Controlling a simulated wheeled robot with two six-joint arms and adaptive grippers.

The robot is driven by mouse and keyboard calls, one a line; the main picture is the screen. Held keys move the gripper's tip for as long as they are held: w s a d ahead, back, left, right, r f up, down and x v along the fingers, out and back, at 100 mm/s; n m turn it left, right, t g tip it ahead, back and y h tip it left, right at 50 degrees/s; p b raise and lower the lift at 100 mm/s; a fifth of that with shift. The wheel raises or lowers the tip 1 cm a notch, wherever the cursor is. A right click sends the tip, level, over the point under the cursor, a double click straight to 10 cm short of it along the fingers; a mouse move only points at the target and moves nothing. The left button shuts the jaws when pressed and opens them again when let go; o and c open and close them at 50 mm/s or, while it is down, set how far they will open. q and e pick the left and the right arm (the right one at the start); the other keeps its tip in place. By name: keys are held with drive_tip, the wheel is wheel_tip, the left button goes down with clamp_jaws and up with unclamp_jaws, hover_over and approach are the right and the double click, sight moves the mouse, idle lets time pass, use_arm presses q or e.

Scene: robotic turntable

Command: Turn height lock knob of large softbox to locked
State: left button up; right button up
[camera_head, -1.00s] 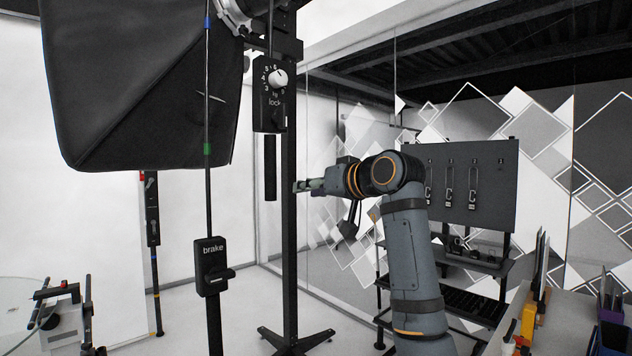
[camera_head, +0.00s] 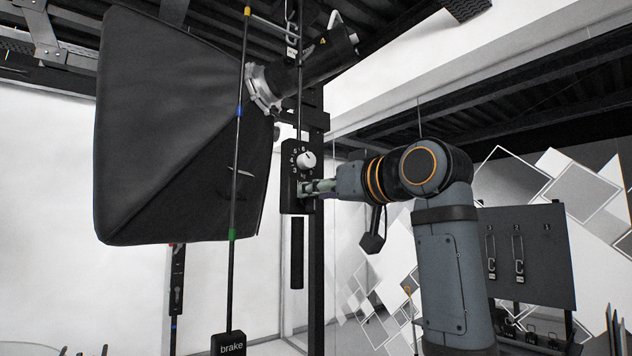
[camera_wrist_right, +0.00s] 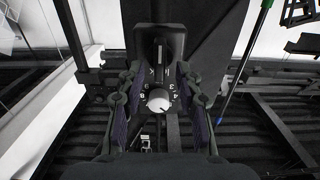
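The large softbox (camera_head: 180,130) hangs at the left in the head view. Beside it on the dark stand, a black control box (camera_head: 290,180) carries a white numbered dial (camera_head: 306,160), also in the wrist view (camera_wrist_right: 159,100). Below the dial, my right gripper (camera_head: 308,187) covers the area of the lock knob in the head view. In the wrist view, a dark knob with a white line (camera_wrist_right: 160,54) sits beyond the dial, near partly hidden lettering. My right gripper (camera_wrist_right: 159,115) is open, its fingers apart on either side of the dial. Contact cannot be told. My left gripper is out of view.
A thin pole (camera_head: 236,180) with coloured bands stands in front of the softbox, with a brake block (camera_head: 229,344) at its lower end. The stand column (camera_head: 317,250) is just behind the control box. A dark panel with hanging clips (camera_head: 530,250) is at the right.

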drive_tip(key=shift+w+a, duration=0.35)
drive_tip(key=shift+w, duration=0.1)
drive_tip(key=shift+c, duration=0.3)
clamp_jaws()
drive_tip(key=shift+m, duration=0.3)
drive_tip(key=shift+w+d+f+m+p, duration=0.1)
drive_tip(key=shift+d+f+m+p, duration=0.1)
drive_tip(key=shift+m, duration=2.65)
drive_tip(key=shift+w+d+f+m+p, duration=0.1)
drive_tip(key=shift+w+d+f+m, duration=0.1)
drive_tip(key=shift+m, duration=2.7)
drive_tip(key=shift+w+d+f+m+p, duration=0.1)
drive_tip(key=shift+f+m+p, duration=0.1)
drive_tip(key=shift+m, duration=2.65)
